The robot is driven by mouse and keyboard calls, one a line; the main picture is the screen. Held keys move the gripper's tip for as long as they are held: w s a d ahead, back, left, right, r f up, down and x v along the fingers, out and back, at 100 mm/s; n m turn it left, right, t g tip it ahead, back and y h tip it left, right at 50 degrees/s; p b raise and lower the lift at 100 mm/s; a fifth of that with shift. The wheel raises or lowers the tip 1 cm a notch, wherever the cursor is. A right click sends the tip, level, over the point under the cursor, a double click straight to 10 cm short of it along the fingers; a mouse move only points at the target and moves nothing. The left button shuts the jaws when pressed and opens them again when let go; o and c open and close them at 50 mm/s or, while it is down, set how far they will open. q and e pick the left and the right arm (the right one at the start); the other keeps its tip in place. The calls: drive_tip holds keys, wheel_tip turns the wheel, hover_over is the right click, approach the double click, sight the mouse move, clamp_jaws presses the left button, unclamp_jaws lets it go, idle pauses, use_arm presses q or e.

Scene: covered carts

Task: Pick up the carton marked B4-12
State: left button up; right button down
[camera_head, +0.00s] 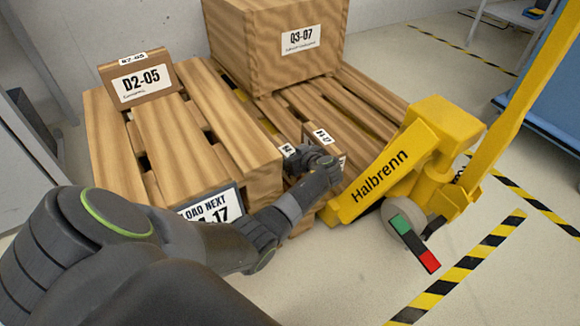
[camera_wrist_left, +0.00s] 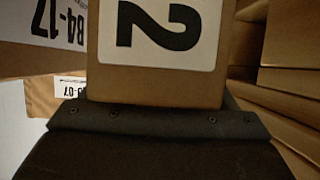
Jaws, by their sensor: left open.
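A small carton (camera_head: 307,130) stands on or against the front of the slatted wooden stack, partly hidden behind my left gripper (camera_head: 312,160). Its label is mostly covered in the head view. In the left wrist view a carton (camera_wrist_left: 160,85) fills the space straight in front of the palm, with a white label (camera_wrist_left: 165,30) showing a large upside-down 2. The rest of its code is out of frame, so B4-12 cannot be read. My left gripper is open, close at the carton. My right gripper is not in view.
A sign (camera_head: 215,207) ending in 17 hangs beside my forearm; a B4-17 label (camera_wrist_left: 55,22) shows in the wrist view. Carton D2-05 (camera_head: 160,95) and large carton Q3-07 (camera_head: 260,60) rest on the slatted stacks. A yellow Halbrenn pallet truck (camera_head: 440,130) stands close right.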

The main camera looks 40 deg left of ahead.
use_arm(q)
drive_tip(key=shift+c, duration=0.4)
clamp_jaws()
drive_tip(key=shift+r, duration=0.1)
drive_tip(key=shift+r, duration=0.15)
